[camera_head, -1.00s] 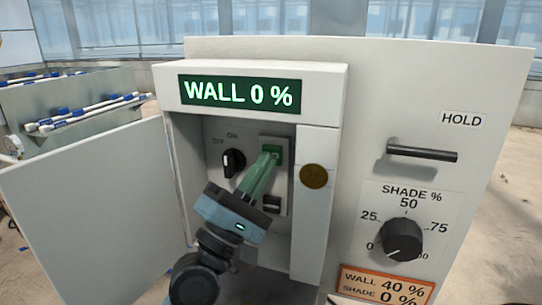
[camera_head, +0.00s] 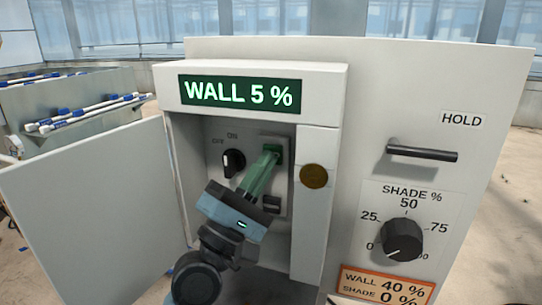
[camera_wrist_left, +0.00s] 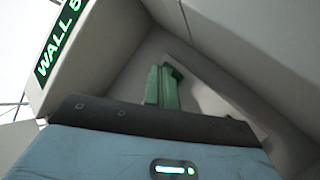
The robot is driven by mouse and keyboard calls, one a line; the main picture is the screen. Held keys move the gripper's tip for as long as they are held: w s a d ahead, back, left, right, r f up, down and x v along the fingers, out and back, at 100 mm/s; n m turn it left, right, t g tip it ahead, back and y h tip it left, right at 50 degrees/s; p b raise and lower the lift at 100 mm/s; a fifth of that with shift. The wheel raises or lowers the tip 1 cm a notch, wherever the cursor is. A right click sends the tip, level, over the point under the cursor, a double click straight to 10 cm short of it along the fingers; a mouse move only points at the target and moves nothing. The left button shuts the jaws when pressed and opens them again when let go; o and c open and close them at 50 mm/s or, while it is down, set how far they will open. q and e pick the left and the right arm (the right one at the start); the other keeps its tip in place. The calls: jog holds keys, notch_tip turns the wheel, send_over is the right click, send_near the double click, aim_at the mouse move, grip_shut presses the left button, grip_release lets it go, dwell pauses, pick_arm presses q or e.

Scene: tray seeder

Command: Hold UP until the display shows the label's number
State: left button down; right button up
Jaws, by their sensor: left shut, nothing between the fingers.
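The display (camera_head: 241,93) at the top of the open control box reads "WALL 5 %". It also shows in part in the left wrist view (camera_wrist_left: 61,40). The orange label (camera_head: 385,287) at the lower right reads "WALL 40 %" and "SHADE 0 %". My left gripper (camera_head: 268,156) is shut and empty, its green fingertips against the upper green button (camera_head: 273,150) inside the box. The fingers hide part of that button. A dark lower button (camera_head: 271,204) sits below it, beside the fingers. My right gripper is not in view.
A black OFF/ON switch (camera_head: 233,163) sits left of the fingers, inside the recess. The box's door (camera_head: 90,215) stands open at left. The SHADE dial (camera_head: 402,240) and the HOLD bar (camera_head: 422,153) are on the right panel.

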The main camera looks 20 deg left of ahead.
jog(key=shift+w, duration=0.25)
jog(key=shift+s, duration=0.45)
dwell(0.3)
